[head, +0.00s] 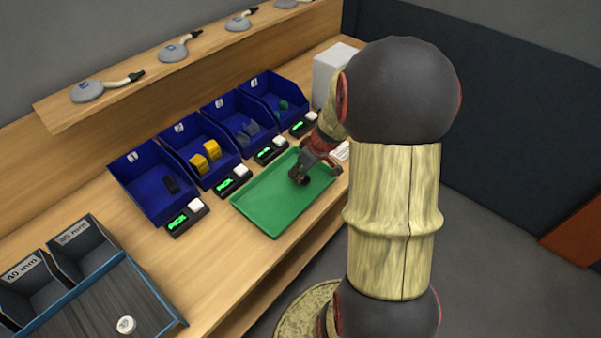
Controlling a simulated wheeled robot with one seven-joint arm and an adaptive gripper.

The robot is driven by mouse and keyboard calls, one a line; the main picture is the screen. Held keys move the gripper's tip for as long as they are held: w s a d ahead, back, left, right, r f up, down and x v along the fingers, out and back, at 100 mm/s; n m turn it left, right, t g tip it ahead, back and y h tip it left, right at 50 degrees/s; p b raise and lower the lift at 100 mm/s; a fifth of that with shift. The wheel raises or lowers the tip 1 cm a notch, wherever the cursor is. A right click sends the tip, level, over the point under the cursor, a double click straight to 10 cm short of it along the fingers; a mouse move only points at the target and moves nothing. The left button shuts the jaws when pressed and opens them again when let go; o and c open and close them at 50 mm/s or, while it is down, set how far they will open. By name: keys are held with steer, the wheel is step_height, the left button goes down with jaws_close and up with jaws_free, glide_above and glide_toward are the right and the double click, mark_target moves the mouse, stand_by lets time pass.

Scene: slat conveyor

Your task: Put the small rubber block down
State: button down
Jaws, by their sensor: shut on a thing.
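My gripper (299,178) is over the right part of the green tray (262,208), pointing down. It is shut on the small rubber block, which is hard to tell apart from the dark fingers at this size. I cannot tell whether the block touches the tray floor. The rest of the tray looks empty.
Several blue bins stand behind the tray; the leftmost bin (140,172) holds dark pieces, and another holds yellow blocks (205,156). Small green-lit displays (186,218) stand before the bins. A grey sorting box (85,250) is at the left and a white box (330,72) behind my arm.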

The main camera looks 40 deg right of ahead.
steer(key=shift+f, duration=0.15)
steer(key=c, duration=1.6)
jaws_free()
steer(key=p+v, duration=0.3)
steer(key=v, duration=0.9)
steer(key=a+r, duration=0.4)
steer(key=a, duration=0.4)
steer(key=a+r, duration=0.5)
steer(key=a, duration=0.2)
steer(key=shift+m+t, duration=0.4)
steer(key=shift+t, duration=0.1)
steer(key=s+a+r, duration=0.2)
steer(key=s+a, duration=0.1)
steer(key=a, duration=0.1)
steer(key=s+a+r, duration=0.1)
steer(key=s+a, duration=0.2)
steer(key=a, duration=0.1)
steer(key=s+a+r, duration=0.2)
steer(key=s+a, duration=0.1)
steer(key=a, duration=0.1)
steer(key=shift+s+a+r, duration=0.2)
steer(key=shift+a+r, duration=0.1)
steer(key=shift+r, duration=0.05)
